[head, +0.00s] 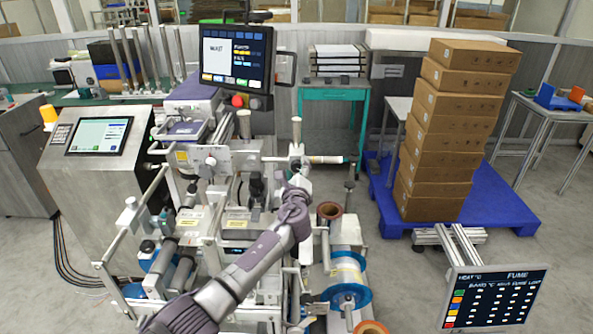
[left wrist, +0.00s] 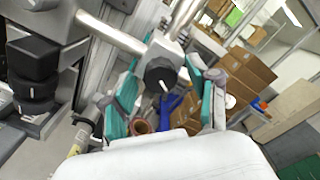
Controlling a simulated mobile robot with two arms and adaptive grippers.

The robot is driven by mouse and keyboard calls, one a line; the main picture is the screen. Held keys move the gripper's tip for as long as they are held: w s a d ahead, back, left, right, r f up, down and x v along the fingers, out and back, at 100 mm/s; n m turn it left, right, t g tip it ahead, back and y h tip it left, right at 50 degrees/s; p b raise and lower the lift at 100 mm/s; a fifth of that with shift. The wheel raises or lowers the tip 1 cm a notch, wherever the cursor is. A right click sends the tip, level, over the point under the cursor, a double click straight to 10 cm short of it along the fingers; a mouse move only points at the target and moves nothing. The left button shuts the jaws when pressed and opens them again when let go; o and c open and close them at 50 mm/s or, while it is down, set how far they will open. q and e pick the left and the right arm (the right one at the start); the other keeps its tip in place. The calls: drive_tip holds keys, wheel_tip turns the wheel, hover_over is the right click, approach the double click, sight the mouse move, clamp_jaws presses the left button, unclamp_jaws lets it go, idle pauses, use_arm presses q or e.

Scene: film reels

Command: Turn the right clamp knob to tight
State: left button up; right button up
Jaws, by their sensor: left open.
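The right clamp knob (left wrist: 160,73) is a round black knob with a short white mark on its lower part. It sits on a grey clamp block (left wrist: 166,48) at a metal bar in the left wrist view. My left gripper (left wrist: 160,80) is open, with one teal pad on each side of the knob and gaps showing between. In the head view my left gripper (head: 297,178) is at the clamp at the right end of the machine's crossbar and hides the knob there. My right gripper is in neither view.
A monitor (head: 236,58) hangs above the machine. Film rolls (head: 347,280) stand low at the right of my arm. Stacked boxes (head: 445,135) stand on a blue pallet (head: 392,222) farther right.

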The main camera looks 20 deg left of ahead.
use_arm(q)
drive_tip(key=shift+s, duration=0.1)
drive_tip(key=v, duration=1.2)
